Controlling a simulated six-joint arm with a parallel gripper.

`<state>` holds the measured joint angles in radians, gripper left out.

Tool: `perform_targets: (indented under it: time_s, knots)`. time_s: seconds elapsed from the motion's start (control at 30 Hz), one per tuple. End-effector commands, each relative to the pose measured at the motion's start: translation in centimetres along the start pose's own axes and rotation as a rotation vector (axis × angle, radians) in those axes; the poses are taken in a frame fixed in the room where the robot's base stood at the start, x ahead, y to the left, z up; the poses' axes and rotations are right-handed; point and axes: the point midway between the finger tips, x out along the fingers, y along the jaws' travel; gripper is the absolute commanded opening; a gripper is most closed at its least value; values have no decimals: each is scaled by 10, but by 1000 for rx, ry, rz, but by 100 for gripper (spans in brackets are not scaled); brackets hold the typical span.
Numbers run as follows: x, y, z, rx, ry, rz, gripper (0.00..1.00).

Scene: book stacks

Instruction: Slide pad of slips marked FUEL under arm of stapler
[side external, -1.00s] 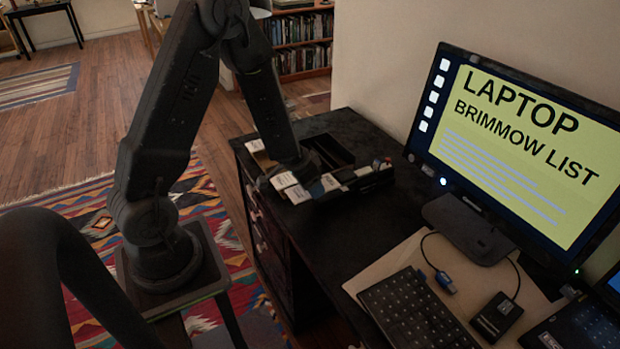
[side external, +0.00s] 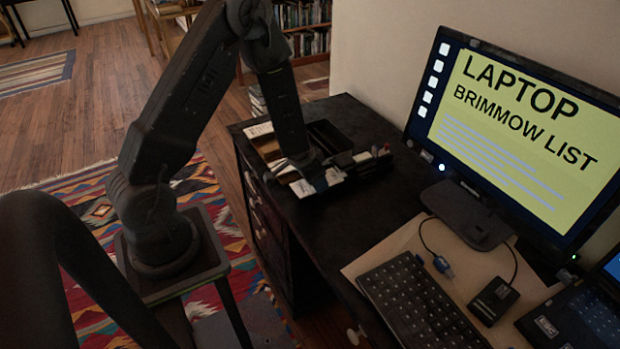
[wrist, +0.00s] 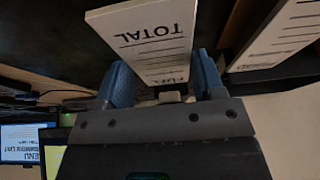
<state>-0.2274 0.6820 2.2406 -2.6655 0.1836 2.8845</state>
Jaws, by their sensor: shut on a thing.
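My gripper (wrist: 163,78) has blue fingers and is shut on a white pad of slips (wrist: 150,35). I cannot make out a stapler in either view.
Another printed pad (wrist: 283,38) lies at the right in the wrist view. Pens and small items (side external: 378,152) stand at the organiser's right end. The monitor (side external: 515,150), keyboard (side external: 420,300) and mouse-like black device (side external: 494,302) occupy the right. Bare desk (side external: 375,205) lies between.

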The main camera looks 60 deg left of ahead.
Motion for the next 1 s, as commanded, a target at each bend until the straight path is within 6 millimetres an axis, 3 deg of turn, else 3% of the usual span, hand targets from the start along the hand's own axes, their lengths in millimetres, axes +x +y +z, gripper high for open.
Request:
perform_targets:
  time_s: [0.6, 1.0]
  knots:
    - [14, 0, -30, 0, 1, 1, 40]
    - [16, 0, -34, 0, 1, 0, 40]
